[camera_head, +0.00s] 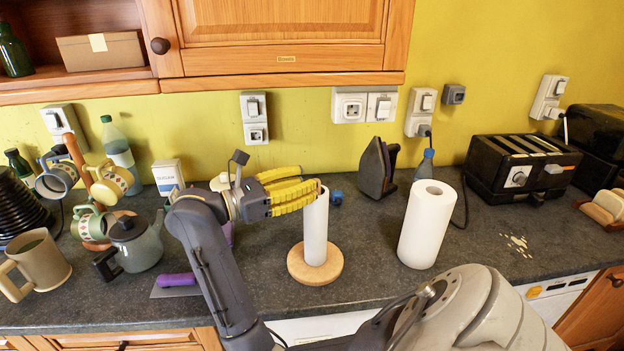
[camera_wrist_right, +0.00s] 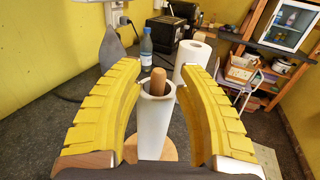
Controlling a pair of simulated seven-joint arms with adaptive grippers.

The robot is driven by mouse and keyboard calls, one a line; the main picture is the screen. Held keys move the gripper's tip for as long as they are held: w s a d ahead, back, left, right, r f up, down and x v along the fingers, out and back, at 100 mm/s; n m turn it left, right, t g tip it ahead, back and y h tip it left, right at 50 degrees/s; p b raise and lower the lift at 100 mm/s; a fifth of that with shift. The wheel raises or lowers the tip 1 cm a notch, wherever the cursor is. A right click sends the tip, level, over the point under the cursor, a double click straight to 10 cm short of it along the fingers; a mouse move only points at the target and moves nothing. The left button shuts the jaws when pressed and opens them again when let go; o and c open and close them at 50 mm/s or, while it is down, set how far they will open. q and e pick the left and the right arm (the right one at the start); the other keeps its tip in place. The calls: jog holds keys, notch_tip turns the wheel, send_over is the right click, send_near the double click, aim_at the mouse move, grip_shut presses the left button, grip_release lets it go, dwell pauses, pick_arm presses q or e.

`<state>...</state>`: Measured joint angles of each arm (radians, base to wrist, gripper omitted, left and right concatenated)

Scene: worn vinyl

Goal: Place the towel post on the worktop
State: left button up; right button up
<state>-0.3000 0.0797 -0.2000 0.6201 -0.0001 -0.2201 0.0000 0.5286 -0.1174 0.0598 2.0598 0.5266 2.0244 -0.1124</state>
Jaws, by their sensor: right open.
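The towel post stands upright on the dark worktop (camera_head: 375,290). Its round wooden base (camera_head: 315,270) and a narrow white roll (camera_head: 316,232) around the post show in the head view. In the right wrist view the rounded wooden tip of the towel post (camera_wrist_right: 158,80) sticks out of the white roll (camera_wrist_right: 153,127). My right gripper (camera_head: 308,190) is open at the top of the roll. In its wrist view the yellow fingers (camera_wrist_right: 160,72) lie on either side of the post, with gaps visible. My left gripper is not in view.
A thicker paper roll (camera_head: 426,225) stands to the right of the post. An iron (camera_head: 376,168) and a black toaster (camera_head: 520,165) are behind. A kettle (camera_head: 136,242), mugs (camera_head: 35,262) and a purple-handled tool (camera_head: 177,280) lie left. The front middle worktop is clear.

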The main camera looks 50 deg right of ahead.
jog(key=shift+v, duration=2.4)
